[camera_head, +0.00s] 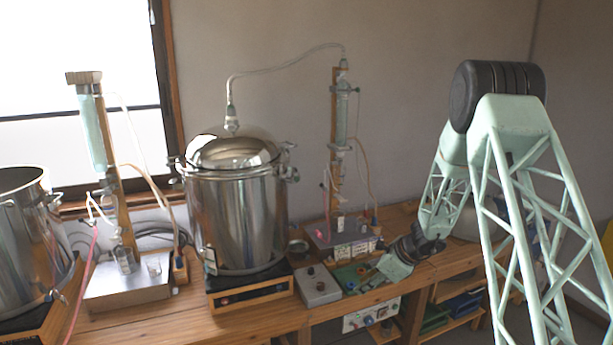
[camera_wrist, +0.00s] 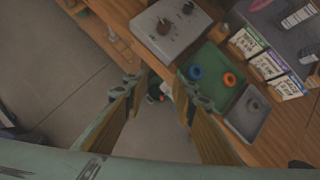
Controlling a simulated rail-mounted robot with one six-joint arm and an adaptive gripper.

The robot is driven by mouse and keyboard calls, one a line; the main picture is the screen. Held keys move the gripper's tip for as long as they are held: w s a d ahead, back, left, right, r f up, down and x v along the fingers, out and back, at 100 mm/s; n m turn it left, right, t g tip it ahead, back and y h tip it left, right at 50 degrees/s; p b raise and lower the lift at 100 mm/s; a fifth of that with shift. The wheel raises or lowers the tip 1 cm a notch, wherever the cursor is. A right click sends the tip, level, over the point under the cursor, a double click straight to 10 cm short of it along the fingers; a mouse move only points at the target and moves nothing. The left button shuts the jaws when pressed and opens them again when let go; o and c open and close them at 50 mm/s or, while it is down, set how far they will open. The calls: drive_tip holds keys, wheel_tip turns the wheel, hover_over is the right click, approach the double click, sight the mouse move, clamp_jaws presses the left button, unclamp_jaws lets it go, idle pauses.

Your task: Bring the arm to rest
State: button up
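My arm reaches in from the right in the head view, with its elbow raised high and its forearm angled down to the workbench (camera_head: 260,322). My gripper (camera_head: 390,266) is low at the bench's front edge, beside the small trays. In the wrist view my gripper (camera_wrist: 163,88) has its two fingers spread wide apart. Nothing is held between them; the floor and a small dark part with red and green spots show in the gap. The green tray (camera_wrist: 213,58) with a blue ring and an orange ring lies just past the right fingertip.
A lidded steel pot (camera_head: 237,210) stands on a heater (camera_head: 250,292), with a tube to a glass column (camera_head: 341,120). A grey box with knobs (camera_head: 318,286) and the green tray (camera_head: 348,277) sit near the gripper. A knobbed panel (camera_head: 370,315) is below the bench edge.

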drive_tip(key=s+a+r+n+b, duration=0.1)
drive_tip(key=s+a+r+n, duration=0.25)
drive_tip(key=s+r, duration=0.55)
drive_tip(key=s+a+r+n+g, duration=0.15)
drive_tip(key=s+r+n, duration=0.45)
drive_tip(key=r, duration=0.6)
drive_tip(key=s+a+r+n+t+b, duration=0.1)
drive_tip(key=s+a+r+n, duration=0.2)
drive_tip(key=s+r, duration=0.65)
drive_tip(key=s+d+r+n+h, duration=0.1)
drive_tip(key=s+d+r+n, duration=0.1)
drive_tip(key=s, duration=1)
drive_tip(key=s+d+r+n+h+b, duration=0.1)
drive_tip(key=s+n, duration=0.4)
drive_tip(key=s, duration=0.8)
drive_tip(key=s+d+r+n+h, duration=0.3)
drive_tip(key=s+d+r+n, duration=0.1)
drive_tip(key=s, duration=0.9)
drive_tip(key=shift+d+r, duration=0.55)
drive_tip(key=shift+d, duration=0.15)
drive_tip(key=shift+n, duration=0.25)
